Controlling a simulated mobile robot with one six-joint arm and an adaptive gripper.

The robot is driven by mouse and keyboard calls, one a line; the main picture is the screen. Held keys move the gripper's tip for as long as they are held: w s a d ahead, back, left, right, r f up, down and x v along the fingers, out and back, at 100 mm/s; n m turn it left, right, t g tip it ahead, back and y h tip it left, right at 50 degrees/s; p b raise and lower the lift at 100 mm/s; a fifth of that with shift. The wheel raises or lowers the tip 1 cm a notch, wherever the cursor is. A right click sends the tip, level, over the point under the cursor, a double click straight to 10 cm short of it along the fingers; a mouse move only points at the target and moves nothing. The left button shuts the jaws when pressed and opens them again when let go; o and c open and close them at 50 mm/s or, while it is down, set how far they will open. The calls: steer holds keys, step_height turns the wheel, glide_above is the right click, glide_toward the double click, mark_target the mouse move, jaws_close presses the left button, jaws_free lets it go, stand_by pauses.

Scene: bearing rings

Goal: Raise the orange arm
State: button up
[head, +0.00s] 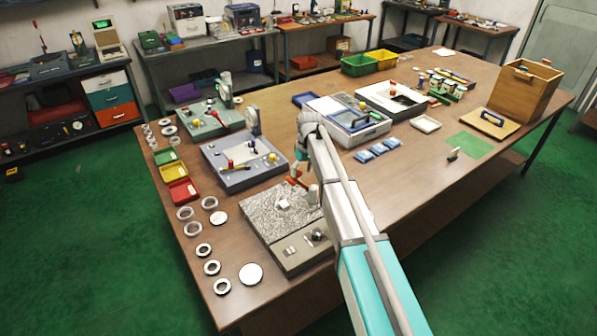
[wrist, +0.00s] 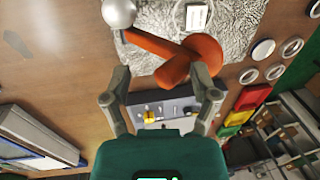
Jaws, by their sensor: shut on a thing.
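The orange arm (wrist: 155,44) shows in the wrist view as a bar with a silver ball (wrist: 118,13) at one end and a thick rounded orange end at the other. It lies over a speckled grey plate (wrist: 235,18). In the head view a little of the orange arm (head: 294,181) shows under my gripper (head: 299,172), above the speckled plate (head: 262,211). My own arm hides part of the device there.
A grey device (head: 242,165) with knobs stands just behind. Several metal rings (head: 204,250) and coloured trays (head: 182,191) lie along the table's left side. The bare wood on the right front is clear.

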steer(key=shift+w+d+f, duration=0.15)
steer(key=shift+d+f, duration=0.05)
steer(key=shift+d, duration=0.2)
steer(key=shift+c, duration=0.2)
steer(key=shift+a, duration=0.1)
steer(key=shift+d+r, duration=0.1)
steer(key=shift+d, duration=0.15)
steer(key=shift+w+r+p, duration=0.1)
steer(key=shift+r+p, duration=0.15)
steer(key=shift+p, duration=0.05)
steer(key=w+d+r+p, duration=0.7)
steer(key=d+r+p, duration=0.2)
steer(key=shift+w, duration=0.4)
stand_by(1.5)
steer(key=shift+d, duration=0.1)
stand_by(1.4)
